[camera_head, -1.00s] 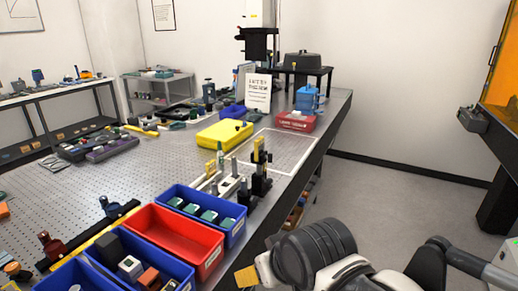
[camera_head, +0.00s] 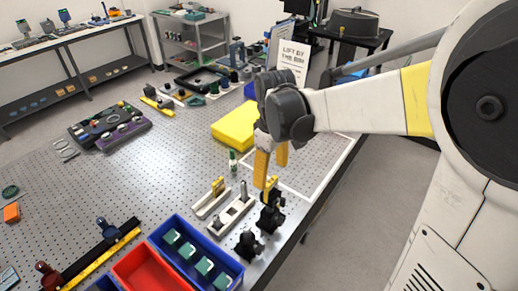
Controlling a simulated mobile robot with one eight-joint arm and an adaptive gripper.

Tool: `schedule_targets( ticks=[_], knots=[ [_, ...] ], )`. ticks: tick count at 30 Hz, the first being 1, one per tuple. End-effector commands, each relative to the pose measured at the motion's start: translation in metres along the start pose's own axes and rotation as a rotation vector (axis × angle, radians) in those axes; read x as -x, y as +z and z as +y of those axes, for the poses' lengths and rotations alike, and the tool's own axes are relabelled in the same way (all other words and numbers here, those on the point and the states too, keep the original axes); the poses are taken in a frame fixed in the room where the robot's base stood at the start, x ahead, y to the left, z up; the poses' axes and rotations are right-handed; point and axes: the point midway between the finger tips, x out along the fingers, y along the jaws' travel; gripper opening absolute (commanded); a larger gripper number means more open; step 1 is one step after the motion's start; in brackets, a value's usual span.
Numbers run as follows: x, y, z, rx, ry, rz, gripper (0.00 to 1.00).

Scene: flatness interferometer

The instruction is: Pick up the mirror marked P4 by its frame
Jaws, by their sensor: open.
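No P4 mark can be read, so I cannot tell which piece is the named mirror. A yellow-topped piece (camera_head: 270,186) stands on a black mount (camera_head: 271,218) near the table's right edge. No held object shows between the fingers.
A blue bin (camera_head: 161,233) with several teal and white pieces and a red bin (camera_head: 112,270) stand at the front. A yellow box (camera_head: 228,128) and a sign (camera_head: 294,60) are behind my gripper. The perforated table (camera_head: 150,175) is mostly clear at middle left.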

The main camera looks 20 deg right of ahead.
Motion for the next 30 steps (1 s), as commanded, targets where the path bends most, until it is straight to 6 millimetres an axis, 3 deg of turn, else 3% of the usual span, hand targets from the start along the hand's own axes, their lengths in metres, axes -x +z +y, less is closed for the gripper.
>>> schedule_targets(
  ticks=[3,11,18,27,28,30],
  knots=[
    [-0.024,0.0,0.001,-0.001,0.001,0.001,0.72],
    [-0.048,-0.001,0.003,-0.003,0.001,0.002,0.72],
    [-0.084,-0.002,0.009,-0.003,0.002,0.002,0.72],
    [-0.09,-0.002,0.008,-0.003,0.002,0.002,0.72],
    [-0.09,-0.002,0.008,-0.003,0.002,0.002,0.7],
    [-0.09,-0.002,0.008,-0.003,0.002,0.002,0.49]
  ],
)
